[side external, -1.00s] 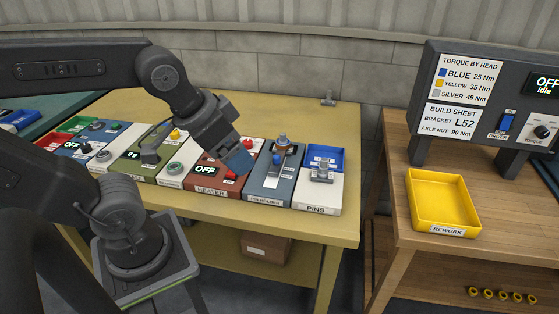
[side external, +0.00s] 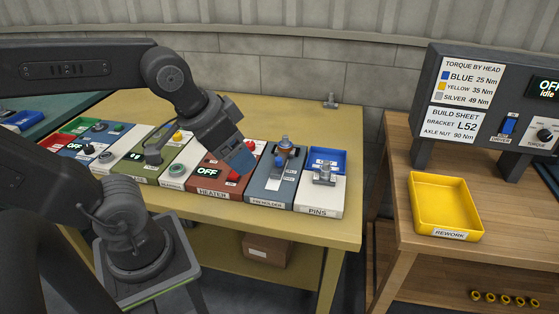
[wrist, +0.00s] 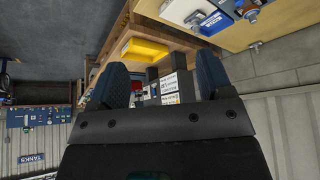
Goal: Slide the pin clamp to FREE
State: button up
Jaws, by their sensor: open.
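The pin holder (side external: 258,196) is a grey-blue panel on the yellow bench, between the red heater panel and the pins panel. My gripper (side external: 241,160) is open and empty, above the heater's right side and left of the slider.
The heater (side external: 211,190) shows OFF and has a red control. The pins panel (side external: 318,202) has a blue tray and a metal fitting (side external: 324,174). A yellow rework tray (side external: 444,234) stands on the wooden bench at right. The bench behind the panels is mostly clear.

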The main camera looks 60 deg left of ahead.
jog(key=shift+g+y, duration=0.3)
jog(key=shift+g, duration=0.4)
jog(key=w+a, duration=0.1)
jog(key=w, duration=0.1)
jog(key=w+a, duration=0.1)
jog(key=w, duration=0.1)
jog(key=w+a+r, duration=0.1)
jog(key=shift+w, duration=0.4)
jog(key=c, duration=0.4)
jog(key=g, duration=0.4)
send_over(279, 159)
notch_tip(279, 159, down, 12)
notch_tip(279, 159, down, 13)
jog(key=shift+a+r, duration=0.1)
jog(key=shift+a, duration=0.05)
grip_shut()
